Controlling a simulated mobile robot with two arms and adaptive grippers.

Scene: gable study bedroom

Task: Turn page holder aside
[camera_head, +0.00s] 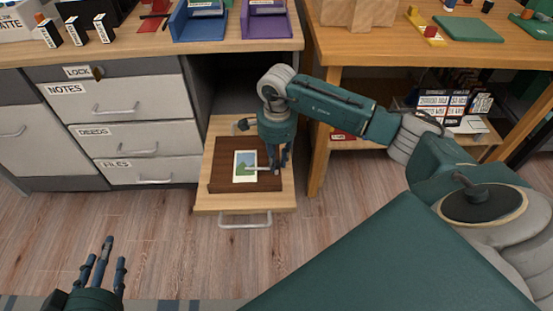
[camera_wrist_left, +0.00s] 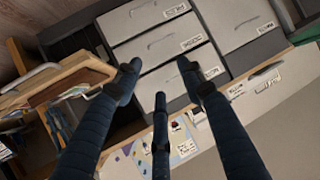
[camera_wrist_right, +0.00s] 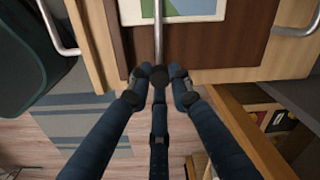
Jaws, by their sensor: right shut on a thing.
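A dark brown board (camera_head: 222,178) lies on a pulled-out wooden tray (camera_head: 205,207). A page with a green and blue picture (camera_head: 245,160) is on the board. A thin metal bar, which looks like the page holder (camera_head: 258,168), crosses the page; it also shows in the right wrist view (camera_wrist_right: 158,32). My right gripper (camera_head: 276,168) is over the right part of the board, shut on the bar's end, and partly hides it. My left gripper (camera_head: 104,254) is open and empty above the floor at the lower left; its spread fingers show in the left wrist view (camera_wrist_left: 159,80).
Labelled drawers (camera_head: 120,138) stand shut left of the tray. The tray has a metal front handle (camera_head: 245,224). A wooden table (camera_head: 320,120) with a lower shelf stands close on the right. Blue (camera_head: 198,24) and purple (camera_head: 266,24) holders sit on the desk. The floor in front is clear.

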